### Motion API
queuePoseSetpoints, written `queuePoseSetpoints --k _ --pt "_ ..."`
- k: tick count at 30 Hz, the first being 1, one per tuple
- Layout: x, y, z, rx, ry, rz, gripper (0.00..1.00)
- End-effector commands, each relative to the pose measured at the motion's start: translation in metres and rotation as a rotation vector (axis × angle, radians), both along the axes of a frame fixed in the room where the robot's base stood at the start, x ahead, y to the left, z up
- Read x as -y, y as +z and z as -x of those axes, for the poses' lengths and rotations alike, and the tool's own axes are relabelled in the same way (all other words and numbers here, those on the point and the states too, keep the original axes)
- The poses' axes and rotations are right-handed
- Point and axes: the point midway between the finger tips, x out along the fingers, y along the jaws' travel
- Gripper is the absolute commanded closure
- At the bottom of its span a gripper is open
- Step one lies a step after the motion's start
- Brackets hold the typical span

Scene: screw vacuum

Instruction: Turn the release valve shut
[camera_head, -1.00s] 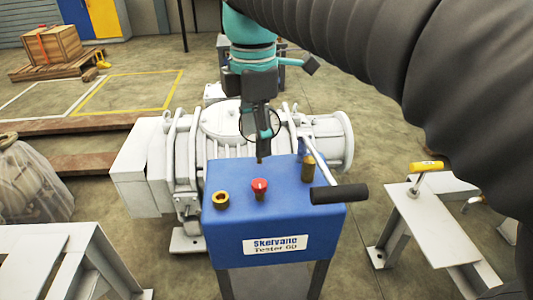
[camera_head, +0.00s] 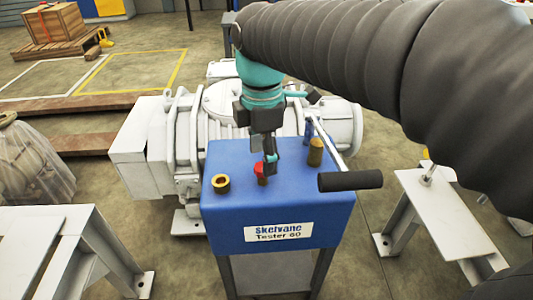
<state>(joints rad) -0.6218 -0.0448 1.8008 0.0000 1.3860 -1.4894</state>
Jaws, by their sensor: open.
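The release valve appears to be the small red knob (camera_head: 259,169) on top of the blue tester box (camera_head: 232,205) labelled "Skelvane Tester 60". My gripper (camera_head: 269,166) is open and points down at the knob's right side. Its dark finger partly covers the knob. I cannot tell whether it touches the knob or whether the knob is between the fingers.
A brass ring fitting (camera_head: 221,184) is left of the knob, and a brass cylinder (camera_head: 315,152) right of it. A lever with a black handle (camera_head: 350,181) juts out at the box's right. A white pump (camera_head: 150,150) stands behind. Grey stands flank the box.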

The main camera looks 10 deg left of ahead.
Motion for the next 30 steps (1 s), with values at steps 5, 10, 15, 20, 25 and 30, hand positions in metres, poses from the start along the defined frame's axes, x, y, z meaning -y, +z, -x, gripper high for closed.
queuePoseSetpoints --k 5,10,15,20,25,30 --pt "0.0 -0.018 0.0 0.0 0.0 0.0 0.39" --pt "0.0 -0.022 0.0 0.0 0.0 0.0 0.39" --pt "0.0 -0.022 0.0 0.0 0.0 0.0 0.39" --pt "0.0 -0.022 0.0 0.0 0.0 0.0 0.69" --pt "0.0 -0.022 0.0 0.0 0.0 0.0 0.99" --pt "0.0 -0.022 0.0 -0.001 -0.008 0.001 0.99"
